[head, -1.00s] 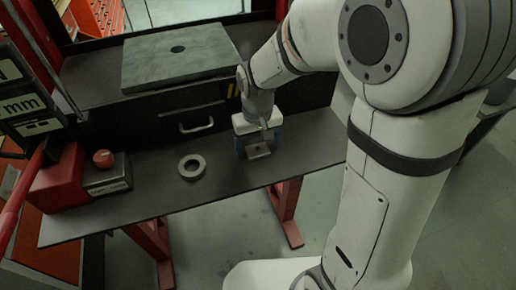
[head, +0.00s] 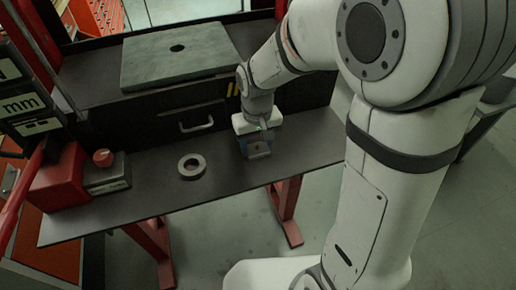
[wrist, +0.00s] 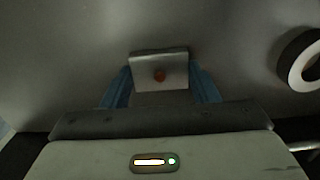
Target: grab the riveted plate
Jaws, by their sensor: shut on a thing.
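The riveted plate (wrist: 160,70) is a small grey metal plate with a reddish-brown rivet in its middle. In the wrist view it sits between the two blue fingers of my gripper (wrist: 160,92), which are shut on it. In the head view my gripper (head: 258,147) is low over the right part of the dark bench, with the plate (head: 259,149) at its fingertips. I cannot tell whether the plate touches the bench.
A grey ring (head: 192,166) lies on the bench (head: 225,185) left of my gripper and also shows in the wrist view (wrist: 303,68). A red block and a grey box with a red knob (head: 103,158) stand further left. A drawer with a handle (head: 197,124) is behind.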

